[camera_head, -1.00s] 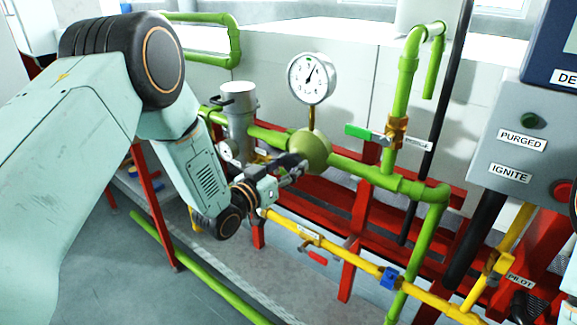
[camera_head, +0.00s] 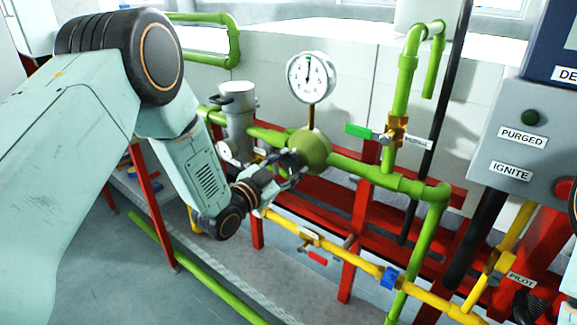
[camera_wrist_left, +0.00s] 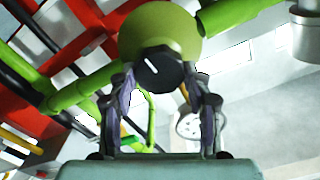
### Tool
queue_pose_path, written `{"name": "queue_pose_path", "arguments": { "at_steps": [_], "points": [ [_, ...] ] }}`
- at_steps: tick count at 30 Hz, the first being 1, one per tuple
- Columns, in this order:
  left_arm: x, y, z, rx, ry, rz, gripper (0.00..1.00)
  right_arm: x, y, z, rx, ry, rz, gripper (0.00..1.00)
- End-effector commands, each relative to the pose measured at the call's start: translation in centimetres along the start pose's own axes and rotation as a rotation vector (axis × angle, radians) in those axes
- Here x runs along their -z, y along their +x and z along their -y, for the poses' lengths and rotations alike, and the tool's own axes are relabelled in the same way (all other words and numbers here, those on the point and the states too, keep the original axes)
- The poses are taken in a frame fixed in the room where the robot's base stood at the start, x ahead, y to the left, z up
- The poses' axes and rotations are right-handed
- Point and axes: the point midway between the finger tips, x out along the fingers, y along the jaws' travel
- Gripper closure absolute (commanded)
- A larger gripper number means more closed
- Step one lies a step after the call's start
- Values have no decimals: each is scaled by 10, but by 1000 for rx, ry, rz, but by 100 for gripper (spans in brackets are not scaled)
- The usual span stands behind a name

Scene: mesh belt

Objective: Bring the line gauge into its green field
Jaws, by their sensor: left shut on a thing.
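The line gauge (camera_head: 307,77) is a round white dial with a silver rim on a brass stem above a green bulb-shaped regulator (camera_head: 316,150). Its needle points almost straight up, at or close to a small green mark at the top of the dial. My left gripper (camera_head: 290,172) is at the front of the regulator, shut on its black knob (camera_wrist_left: 159,68). In the left wrist view the two fingers (camera_wrist_left: 164,90) sit on either side of the knob, which has a white line on its face. My right gripper is not in view.
A green-handled valve (camera_head: 371,133) stands on the pipe to the right. A yellow pipe with a red-handled valve (camera_head: 313,254) runs below. The grey control box (camera_head: 525,140) is at the right. Red frame posts (camera_head: 355,240) stand close behind.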

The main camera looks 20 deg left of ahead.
Motion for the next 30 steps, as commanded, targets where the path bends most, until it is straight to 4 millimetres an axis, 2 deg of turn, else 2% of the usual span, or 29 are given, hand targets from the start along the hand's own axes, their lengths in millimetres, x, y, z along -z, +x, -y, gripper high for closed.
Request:
{"name": "queue_pose_path", "arguments": {
  "at_steps": [13, 14, 15, 21, 30],
  "points": [
    [2, 1, 1, 1, 12, -4, 82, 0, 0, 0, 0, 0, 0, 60],
    [2, 1, 1, 1, 12, -4, 49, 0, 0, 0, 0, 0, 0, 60],
    [2, 1, 1, 1, 12, -4, 46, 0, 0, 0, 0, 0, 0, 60],
    [1, 0, 0, 1, 11, -2, 29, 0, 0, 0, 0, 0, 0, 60],
    [0, 0, 0, 0, 10, -1, 28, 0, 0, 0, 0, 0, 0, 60]
  ]
}}
